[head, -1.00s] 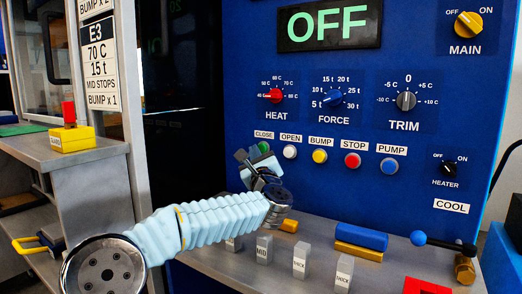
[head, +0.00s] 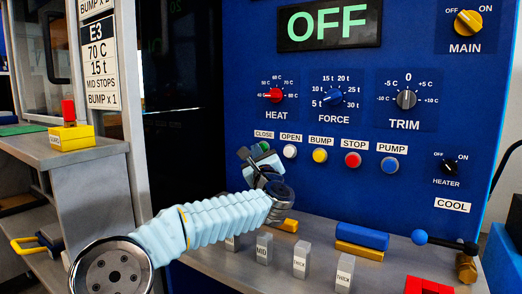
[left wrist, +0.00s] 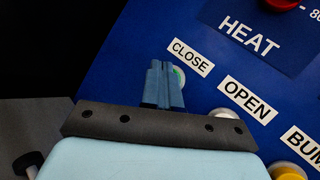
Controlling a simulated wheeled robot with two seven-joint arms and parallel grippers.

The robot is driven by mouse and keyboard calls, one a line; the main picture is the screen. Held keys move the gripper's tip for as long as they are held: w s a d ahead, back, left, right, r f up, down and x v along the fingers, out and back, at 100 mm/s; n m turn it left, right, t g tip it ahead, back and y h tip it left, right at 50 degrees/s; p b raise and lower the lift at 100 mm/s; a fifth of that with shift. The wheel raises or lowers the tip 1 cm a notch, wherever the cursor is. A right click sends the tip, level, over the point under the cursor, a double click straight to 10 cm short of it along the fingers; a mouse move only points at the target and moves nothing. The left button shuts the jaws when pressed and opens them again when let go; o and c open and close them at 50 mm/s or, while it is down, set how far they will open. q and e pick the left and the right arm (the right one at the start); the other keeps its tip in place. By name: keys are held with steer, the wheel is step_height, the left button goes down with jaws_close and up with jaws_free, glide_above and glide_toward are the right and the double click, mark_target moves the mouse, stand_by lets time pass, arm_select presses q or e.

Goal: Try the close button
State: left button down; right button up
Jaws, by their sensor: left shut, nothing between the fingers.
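The green close button (head: 264,146) sits under the CLOSE label on the blue panel, at the left end of the button row. My left gripper (head: 252,158) is in front of the panel, just below and left of this button, and partly covers it. In the left wrist view, the fingers of the gripper (left wrist: 156,66) are shut together and empty. There the fingertips overlap the left side of the green button (left wrist: 179,76); I cannot tell whether they touch it. The display (head: 329,24) reads OFF. My right gripper is not in view.
The white open button (head: 290,151) is close by on the right, then yellow, red and blue buttons. Grey labelled blocks (head: 301,262) and a blue block (head: 361,236) stand on the ledge below. A dark opening lies left of the panel.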

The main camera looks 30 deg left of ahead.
arm_select(q)
steer(key=shift+w, duration=0.45)
stand_by(0.3)
stand_by(0.3)
steer(key=s+b, duration=0.2)
steer(key=shift+b, duration=0.35)
steer(key=shift+w, duration=0.1)
